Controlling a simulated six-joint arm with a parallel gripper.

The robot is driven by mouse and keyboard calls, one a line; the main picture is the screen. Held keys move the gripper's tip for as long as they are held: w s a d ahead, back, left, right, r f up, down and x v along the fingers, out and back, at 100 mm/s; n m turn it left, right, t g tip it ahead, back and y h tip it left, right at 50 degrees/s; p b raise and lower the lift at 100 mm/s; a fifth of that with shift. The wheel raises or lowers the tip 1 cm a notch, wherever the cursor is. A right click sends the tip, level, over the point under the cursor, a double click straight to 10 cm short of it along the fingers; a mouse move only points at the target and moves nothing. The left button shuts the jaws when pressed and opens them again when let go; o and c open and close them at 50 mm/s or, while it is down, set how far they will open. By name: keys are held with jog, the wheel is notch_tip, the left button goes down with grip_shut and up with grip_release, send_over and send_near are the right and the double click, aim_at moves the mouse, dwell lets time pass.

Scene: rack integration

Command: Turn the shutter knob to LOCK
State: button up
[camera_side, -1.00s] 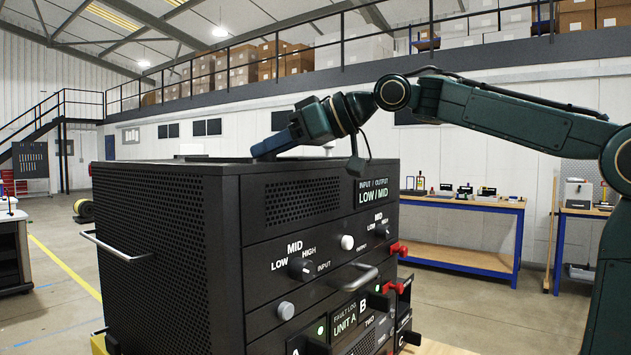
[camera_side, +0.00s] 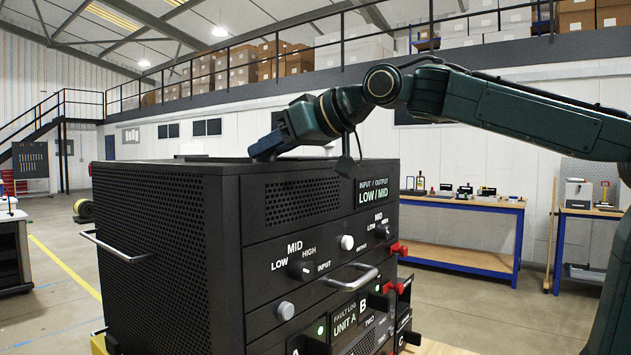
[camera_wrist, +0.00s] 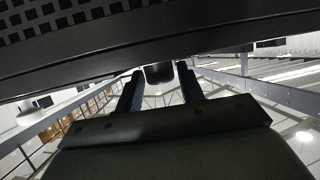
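In the wrist view a short dark cylindrical knob (camera_wrist: 158,73) sticks out from the underside edge of a dark panel; it appears to be the shutter knob. My gripper (camera_wrist: 160,76) has its two blue-grey fingers apart, one on each side of this knob, with a narrow gap showing on both sides. In the side view my gripper (camera_side: 264,148) reaches down past the top back edge of the black rack (camera_side: 165,240). Its fingertips and the knob are hidden there behind the rack. No LOCK marking or knob pointer shows.
The rack's front carries an INPUT knob (camera_side: 300,269), a grey pull handle (camera_side: 350,279), red connectors (camera_side: 399,249) and a LOW/MID display (camera_side: 376,190). A side handle (camera_side: 120,247) juts out left. A blue workbench (camera_side: 460,235) stands behind.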

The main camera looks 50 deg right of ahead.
jog(key=shift+a+m+h, duration=0.15)
jog(key=shift+m+h, duration=0.65)
jog(key=shift+h, duration=0.1)
jog(key=shift+s+r, duration=0.2)
jog(key=shift+s, duration=0.15)
jog(key=shift+f+v, duration=0.2)
jog(key=shift+v, duration=6.3)
jog(key=s+d+f+g, duration=0.1)
jog(key=s+f+g, duration=0.1)
jog(key=f, duration=0.7)
jog(key=s+d+f+g, duration=0.2)
jog(key=s+f, duration=0.2)
jog(key=f, duration=0.6)
jog(key=s+d+f+g, duration=0.1)
jog(key=s+d+f, duration=0.1)
jog(key=f, duration=0.7)
jog(key=shift+s+d+f+g, duration=0.25)
jog(key=shift+s+g, duration=0.15)
jog(key=shift+s, duration=0.15)
